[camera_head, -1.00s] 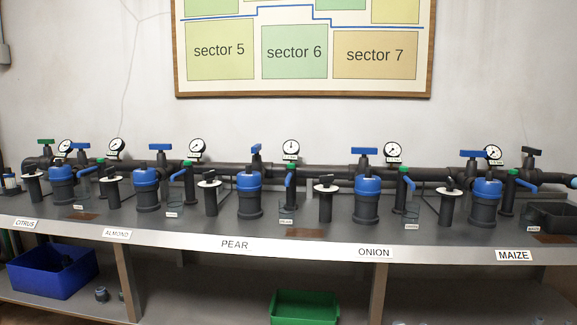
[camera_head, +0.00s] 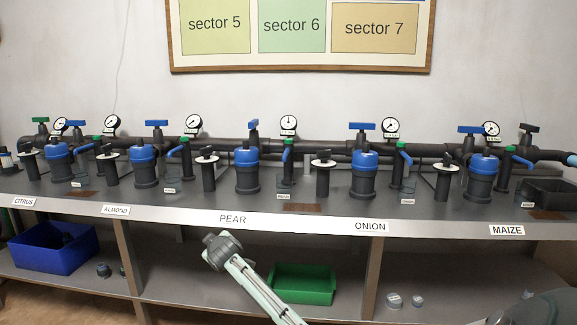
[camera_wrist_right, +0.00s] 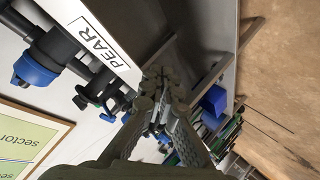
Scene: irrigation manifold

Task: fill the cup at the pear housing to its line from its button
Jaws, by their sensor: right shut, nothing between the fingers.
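The pear housing (camera_head: 247,170) is a dark canister with a blue cap, behind the PEAR label (camera_head: 233,219) on the bench edge. A black post with a white disc and dark button top (camera_head: 208,158) stands left of it. A small clear cup (camera_head: 285,187) stands to its right below a spout; its water level is too small to tell. My right gripper (camera_head: 210,240) is in front of the shelf opening, below the PEAR label and apart from the button. In the right wrist view its fingers (camera_wrist_right: 160,100) are shut and empty. My left gripper is not in view.
Similar housings, posts and cups line the bench, including the onion housing (camera_head: 364,177) and almond housing (camera_head: 145,168). Pipes and gauges run behind. A blue bin (camera_head: 50,262) and green bin (camera_head: 303,285) sit on the lower shelf. The bench edge (camera_head: 300,220) lies above my gripper.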

